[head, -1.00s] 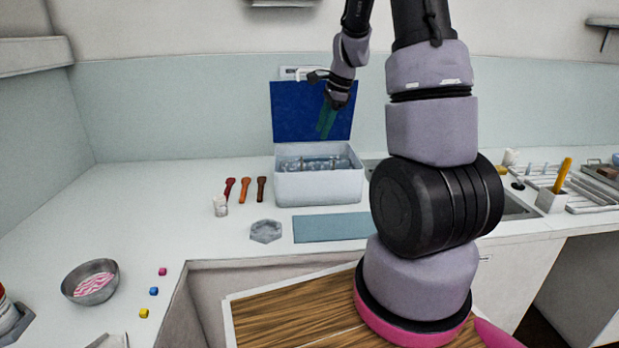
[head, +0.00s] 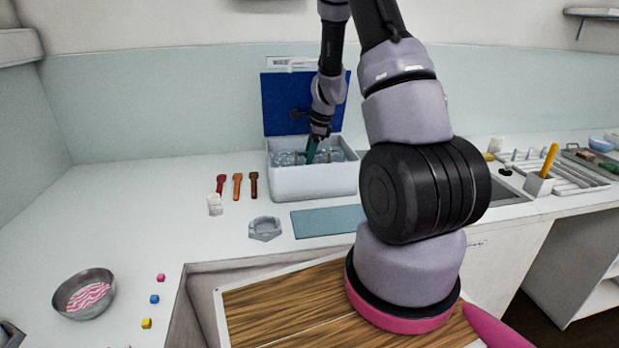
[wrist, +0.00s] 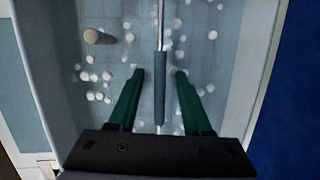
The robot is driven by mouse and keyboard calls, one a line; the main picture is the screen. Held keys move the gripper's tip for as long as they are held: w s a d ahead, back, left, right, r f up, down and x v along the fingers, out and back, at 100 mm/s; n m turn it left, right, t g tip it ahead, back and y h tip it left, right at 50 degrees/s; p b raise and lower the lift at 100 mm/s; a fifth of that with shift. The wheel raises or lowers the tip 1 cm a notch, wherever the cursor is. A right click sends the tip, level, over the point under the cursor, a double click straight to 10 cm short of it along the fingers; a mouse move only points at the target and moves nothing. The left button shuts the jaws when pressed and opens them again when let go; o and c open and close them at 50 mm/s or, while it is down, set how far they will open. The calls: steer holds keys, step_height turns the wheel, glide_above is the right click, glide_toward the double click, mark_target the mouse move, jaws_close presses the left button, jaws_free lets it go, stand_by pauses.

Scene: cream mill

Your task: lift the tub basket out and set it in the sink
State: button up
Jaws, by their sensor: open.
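The white tub (head: 315,183) stands open on the counter, its blue lid (head: 283,103) upright behind it. Inside, the basket's bar-like handle with a grey-blue sleeve (wrist: 161,95) runs lengthwise in the wrist view. The rest of the basket is hard to make out among clear water and small white pieces. My gripper (head: 311,151) points down into the tub. In the wrist view my gripper (wrist: 159,73) is open, one green finger on each side of the handle, with gaps on both sides. The sink (head: 507,190) is to the right, partly hidden behind my arm.
A blue-grey mat (head: 328,221) and a grey hexagonal dish (head: 265,228) lie before the tub. Several coloured-handled tools (head: 238,186) and a white jar (head: 214,204) are left of it. A drying rack (head: 575,172) and a holder (head: 538,185) stand beyond the sink.

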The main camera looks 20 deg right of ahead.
steer(key=shift+x, duration=1.05)
jaws_close()
steer(key=shift+r, duration=0.1)
step_height(320, 180, up, 12)
steer(key=s+a+r, duration=0.2)
steer(key=a, duration=3)
steer(key=shift+s+r, duration=0.2)
